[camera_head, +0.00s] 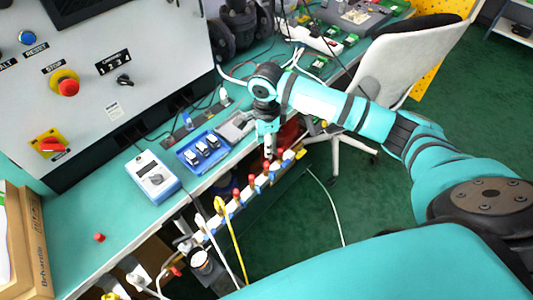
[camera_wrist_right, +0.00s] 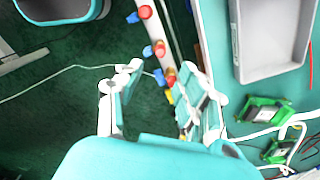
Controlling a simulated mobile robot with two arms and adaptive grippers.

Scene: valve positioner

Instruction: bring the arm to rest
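My right arm, teal and black, comes in from the right in the head view. Its gripper (camera_head: 269,150) points down close to the far end of a white pipe manifold (camera_head: 228,207) with red and blue fittings along the bench edge. In the right wrist view my right gripper (camera_wrist_right: 155,85) is open, its two fingers well apart, with green floor showing between them. The manifold (camera_wrist_right: 157,30) runs down to the right finger, which overlaps its yellow end; I cannot tell whether they touch. My left gripper is in neither view.
The teal bench (camera_head: 110,205) carries a blue tray (camera_head: 184,158), a grey tray (camera_wrist_right: 236,40), a white-blue meter (camera_head: 152,178) and green circuit boards (camera_wrist_right: 262,112). A control panel (camera_head: 110,60) stands behind. A white chair (camera_head: 405,62) is at the back right. Loose cables hang near the manifold.

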